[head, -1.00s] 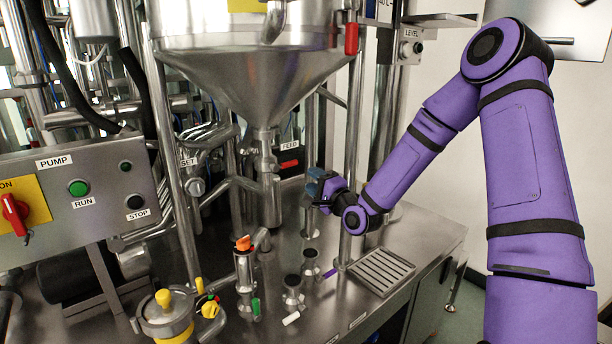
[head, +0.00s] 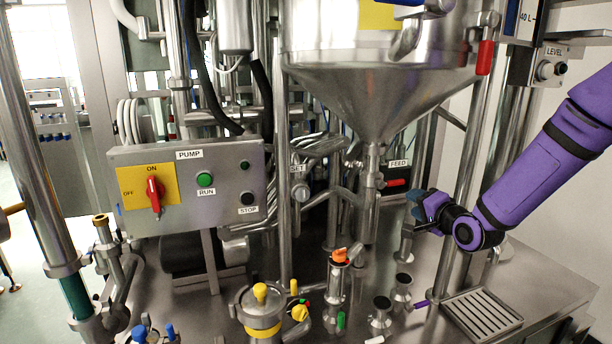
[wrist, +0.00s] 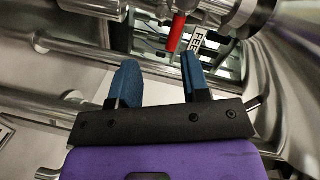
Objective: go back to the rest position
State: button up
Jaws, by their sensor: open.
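My gripper (head: 416,207) is at the end of my purple arm, at the right of the head view. It is left of the steel post and beside the pipe under the cone-shaped hopper (head: 375,90). In the wrist view my gripper (wrist: 158,82) shows two blue fingers standing apart with nothing between them. Beyond the fingers are the red feed handle (wrist: 176,33) and the FEED label (wrist: 198,40). In the head view the red feed handle (head: 397,183) is just left of and above my gripper.
The pump panel (head: 190,185) with its red switch stands at the left. Several short steel fittings, an orange-topped valve (head: 340,256) and a yellow-topped pot (head: 262,310) stand on the steel table. A slotted drain (head: 482,312) lies at the right. Posts and pipes crowd my gripper.

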jog(key=s+d+r+n+g+h, duration=0.1)
jog(key=s+r+n+g+h, duration=0.2)
jog(key=s+r, duration=0.35)
jog(key=s+d+r+n+g+h, duration=0.1)
jog(key=s+r+n+g+h, duration=0.25)
jog(key=s, duration=0.55)
jog(key=s+r+n+g, duration=0.1)
jog(key=s+r+g, duration=0.1)
jog(key=s, duration=0.9)
jog(key=s+r+n+g+y, duration=0.1)
jog(key=s+n+g, duration=0.1)
jog(key=s, duration=0.9)
jog(key=shift+s+a+r, duration=0.3)
jog(key=shift+a+r, duration=0.05)
jog(key=shift+r, duration=0.05)
